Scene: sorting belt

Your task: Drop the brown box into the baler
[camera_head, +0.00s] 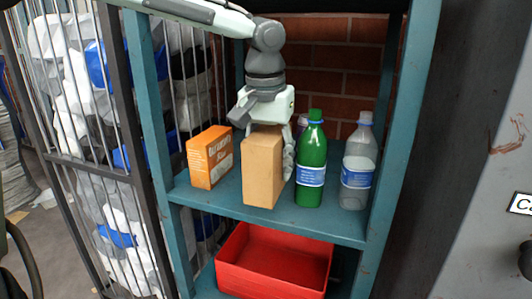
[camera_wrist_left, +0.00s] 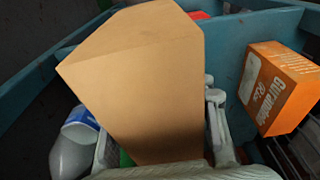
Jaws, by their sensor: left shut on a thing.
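The plain brown box (camera_head: 262,170) stands upright on the upper teal shelf, between an orange carton and a green bottle. My left gripper (camera_head: 266,146) reaches down from above and is shut on the brown box. One finger shows along the box's right side; the other is mostly hidden. In the left wrist view the brown box (camera_wrist_left: 140,75) fills the middle, with a finger of the gripper beside it. I cannot tell which structure is the baler. My right gripper is not in view.
The orange carton (camera_head: 210,157) stands left of the box. The green bottle (camera_head: 311,165) and a clear bottle (camera_head: 358,165) stand close on the right. A red bin (camera_head: 275,262) sits below. A barred cage (camera_head: 100,130) is at left, a grey panel (camera_head: 475,150) at right.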

